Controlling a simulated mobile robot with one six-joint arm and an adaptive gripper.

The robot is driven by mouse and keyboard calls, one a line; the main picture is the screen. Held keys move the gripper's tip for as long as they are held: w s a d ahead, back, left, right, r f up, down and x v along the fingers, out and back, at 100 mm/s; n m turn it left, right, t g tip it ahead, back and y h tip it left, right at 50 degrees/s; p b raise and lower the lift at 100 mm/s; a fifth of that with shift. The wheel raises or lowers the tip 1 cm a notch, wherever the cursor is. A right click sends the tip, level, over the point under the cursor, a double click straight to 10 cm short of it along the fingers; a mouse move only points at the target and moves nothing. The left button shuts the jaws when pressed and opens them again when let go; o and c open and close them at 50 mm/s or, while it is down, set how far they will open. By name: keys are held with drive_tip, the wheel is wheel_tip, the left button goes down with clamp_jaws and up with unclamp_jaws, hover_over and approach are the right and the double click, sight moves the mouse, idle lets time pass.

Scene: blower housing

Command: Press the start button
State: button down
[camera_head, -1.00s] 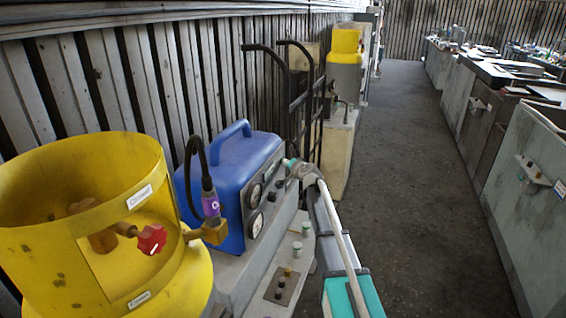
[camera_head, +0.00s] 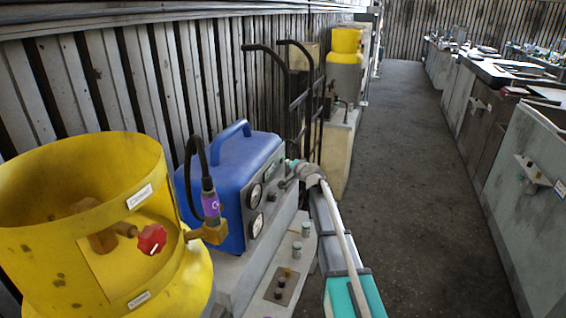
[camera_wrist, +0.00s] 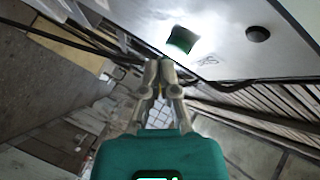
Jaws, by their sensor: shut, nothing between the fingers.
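A green square button (camera_wrist: 182,40), which looks like the start button, sits on a pale grey panel (camera_wrist: 225,22) in the wrist view. A small unreadable marking is beside it. My gripper (camera_wrist: 160,66) is shut and empty, its fingertips just below the green button in that picture; I see no clear contact. In the head view my gripper (camera_head: 287,182) is at the front face of the blue machine (camera_head: 230,165), right of its gauges (camera_head: 256,194).
A black round knob (camera_wrist: 258,34) is on the same panel. A yellow gas cylinder (camera_head: 90,230) with a red valve stands at the left. A hand truck (camera_head: 300,110) stands behind the machine. The aisle floor (camera_head: 420,190) at the right is clear.

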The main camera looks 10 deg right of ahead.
drive_tip(key=shift+s+d, duration=0.1)
drive_tip(key=shift+s+d, duration=0.45)
drive_tip(key=shift+d, duration=0.4)
drive_tip(key=shift+s+d, duration=0.5)
drive_tip(key=shift+d, duration=0.3)
drive_tip(key=shift+s+d, duration=0.45)
drive_tip(key=shift+d, duration=0.4)
drive_tip(key=s+a+f+n+g+p, duration=0.1)
drive_tip(key=s+a+f+n+g, duration=0.3)
drive_tip(key=s, duration=0.6)
drive_tip(key=s+a+f+n+g, duration=0.2)
drive_tip(key=s+a+f+g, duration=0.3)
drive_tip(key=s, duration=0.5)
drive_tip(key=s+f+n+g+h, duration=0.1)
drive_tip(key=s+g+h, duration=0.1)
drive_tip(key=s, duration=0.8)
drive_tip(key=s+d+f+n+g+h, duration=0.1)
drive_tip(key=s+f+g+h, duration=0.1)
drive_tip(key=s, duration=0.9)
drive_tip(key=shift+s+f+g+p, duration=0.3)
drive_tip(key=shift+g+p, duration=0.1)
drive_tip(key=shift+g, duration=0.5)
